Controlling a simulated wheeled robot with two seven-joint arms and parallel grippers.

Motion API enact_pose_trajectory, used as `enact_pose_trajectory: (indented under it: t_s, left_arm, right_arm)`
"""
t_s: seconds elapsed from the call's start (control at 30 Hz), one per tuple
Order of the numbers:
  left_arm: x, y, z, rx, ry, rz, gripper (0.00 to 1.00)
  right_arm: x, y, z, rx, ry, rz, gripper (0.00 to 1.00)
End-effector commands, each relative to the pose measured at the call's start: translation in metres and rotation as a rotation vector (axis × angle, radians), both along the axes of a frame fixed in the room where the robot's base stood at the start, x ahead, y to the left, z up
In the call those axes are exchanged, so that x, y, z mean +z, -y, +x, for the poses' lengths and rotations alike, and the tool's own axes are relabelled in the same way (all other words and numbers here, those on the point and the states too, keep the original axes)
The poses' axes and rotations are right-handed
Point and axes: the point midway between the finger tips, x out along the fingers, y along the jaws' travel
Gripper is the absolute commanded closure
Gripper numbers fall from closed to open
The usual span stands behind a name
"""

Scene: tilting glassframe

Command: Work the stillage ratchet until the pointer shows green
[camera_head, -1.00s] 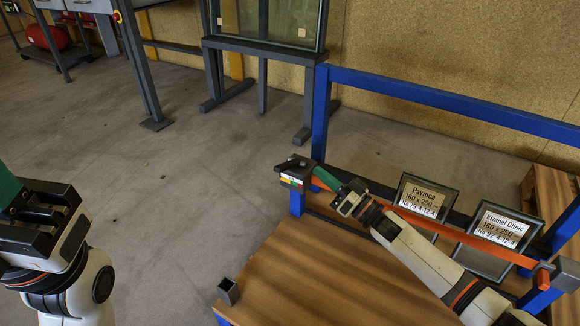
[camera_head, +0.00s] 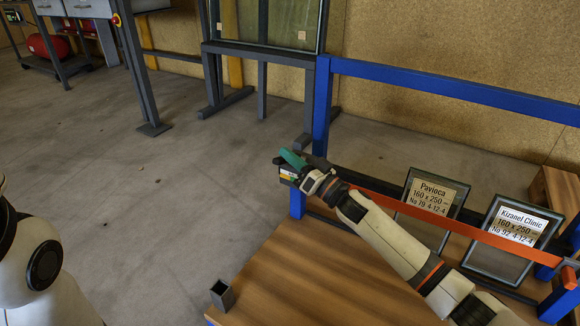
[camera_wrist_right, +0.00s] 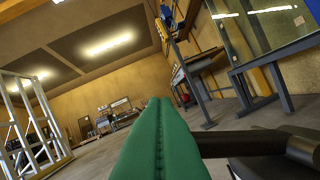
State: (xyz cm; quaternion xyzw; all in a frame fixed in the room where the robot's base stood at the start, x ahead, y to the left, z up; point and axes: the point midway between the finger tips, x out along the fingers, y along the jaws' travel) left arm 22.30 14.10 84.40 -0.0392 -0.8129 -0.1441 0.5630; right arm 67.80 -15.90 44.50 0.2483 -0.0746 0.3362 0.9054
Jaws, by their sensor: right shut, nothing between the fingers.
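The ratchet (camera_head: 287,174) sits on the blue stillage's near left post, with a small coloured gauge on its side. Its pointer is too small to read. My right gripper (camera_head: 293,158) is shut and empty, its green fingers lying over the top of the ratchet and hiding part of it. In the right wrist view the green fingers (camera_wrist_right: 160,140) are pressed together, and a dark bar (camera_wrist_right: 250,144), seemingly the ratchet handle, lies just right of them. An orange strap (camera_head: 450,226) runs from the ratchet across two labelled glass frames. My left gripper is out of view.
The glass frames, Pavioca (camera_head: 432,200) and Kizanel Clinic (camera_head: 513,233), lean in the stillage (camera_head: 440,96). A small dark open box (camera_head: 222,296) stands at the wooden deck's (camera_head: 290,270) left corner. A grey rack (camera_head: 262,48) stands behind.

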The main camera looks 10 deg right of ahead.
Motion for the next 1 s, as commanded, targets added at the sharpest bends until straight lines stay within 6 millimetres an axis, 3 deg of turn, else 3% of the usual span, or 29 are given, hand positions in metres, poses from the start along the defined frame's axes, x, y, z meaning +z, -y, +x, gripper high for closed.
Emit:
enact_pose_trajectory:
  t_s: [0.67,1.0]
  left_arm:
    - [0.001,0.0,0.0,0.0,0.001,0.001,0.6]
    - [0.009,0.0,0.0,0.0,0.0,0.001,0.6]
  right_arm:
    - [-0.007,-0.003,-0.003,0.0,0.032,-0.032,1.0]
    - [-0.028,-0.009,-0.009,-0.001,0.186,-0.189,1.0]
